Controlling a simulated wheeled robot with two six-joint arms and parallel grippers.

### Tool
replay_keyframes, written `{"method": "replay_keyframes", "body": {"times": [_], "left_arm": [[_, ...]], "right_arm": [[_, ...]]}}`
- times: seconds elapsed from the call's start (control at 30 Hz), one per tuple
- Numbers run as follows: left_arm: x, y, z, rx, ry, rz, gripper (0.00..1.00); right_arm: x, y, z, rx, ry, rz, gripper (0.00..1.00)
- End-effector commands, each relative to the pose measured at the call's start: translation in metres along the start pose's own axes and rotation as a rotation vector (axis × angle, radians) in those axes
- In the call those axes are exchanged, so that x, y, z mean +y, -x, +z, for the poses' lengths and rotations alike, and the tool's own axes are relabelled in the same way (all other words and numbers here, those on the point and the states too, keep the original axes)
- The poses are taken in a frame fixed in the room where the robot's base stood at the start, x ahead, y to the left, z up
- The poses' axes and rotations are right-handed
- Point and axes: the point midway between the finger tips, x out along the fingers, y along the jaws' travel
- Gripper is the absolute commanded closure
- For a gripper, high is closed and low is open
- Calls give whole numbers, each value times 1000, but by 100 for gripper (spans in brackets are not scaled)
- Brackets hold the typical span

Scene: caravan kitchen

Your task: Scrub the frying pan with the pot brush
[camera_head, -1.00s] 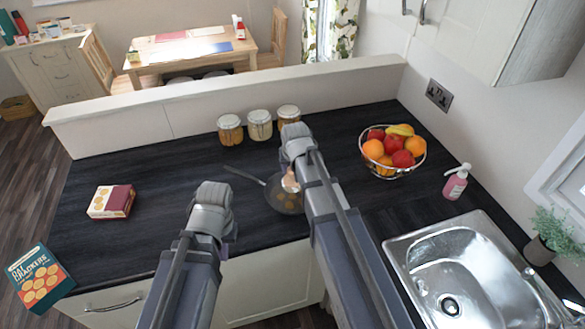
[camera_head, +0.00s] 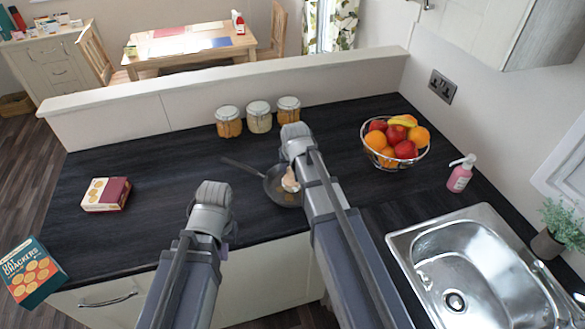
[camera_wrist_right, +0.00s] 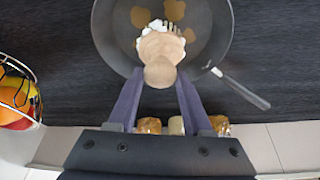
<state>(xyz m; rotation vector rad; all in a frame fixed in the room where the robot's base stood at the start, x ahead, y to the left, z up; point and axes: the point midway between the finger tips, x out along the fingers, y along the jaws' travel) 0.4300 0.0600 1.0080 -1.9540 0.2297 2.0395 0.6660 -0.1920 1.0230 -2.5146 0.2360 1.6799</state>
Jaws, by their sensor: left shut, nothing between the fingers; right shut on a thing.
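The dark frying pan (camera_head: 278,196) lies on the black worktop, its handle pointing to the far left. It also shows in the right wrist view (camera_wrist_right: 215,35), with brown stains on its inside. The pot brush (camera_head: 290,183) has a pale round knob (camera_wrist_right: 160,72) and light bristles, and is over the pan's inside; I cannot tell whether the bristles touch it. My right gripper (camera_wrist_right: 159,98) is shut on the brush knob; in the head view my arm mostly hides it. My left gripper (camera_head: 225,252) is shut and empty by the worktop's front edge, mostly hidden by its arm.
Several lidded jars (camera_head: 259,117) stand behind the pan by the low wall. A fruit bowl (camera_head: 395,142), a pink soap bottle (camera_head: 460,176) and the sink (camera_head: 470,262) are to the right. A red box (camera_head: 106,194) lies left. Worktop between box and pan is clear.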

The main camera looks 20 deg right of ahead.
Motion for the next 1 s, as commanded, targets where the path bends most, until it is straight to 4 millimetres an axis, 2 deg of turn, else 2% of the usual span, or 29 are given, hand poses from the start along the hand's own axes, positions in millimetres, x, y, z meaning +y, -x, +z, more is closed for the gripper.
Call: {"method": "replay_keyframes", "body": {"times": [1.0], "left_arm": [[2, -15, -1, 0, 0, 0, 100]], "right_arm": [[0, -14, 6, 0, 0, 0, 100]]}}
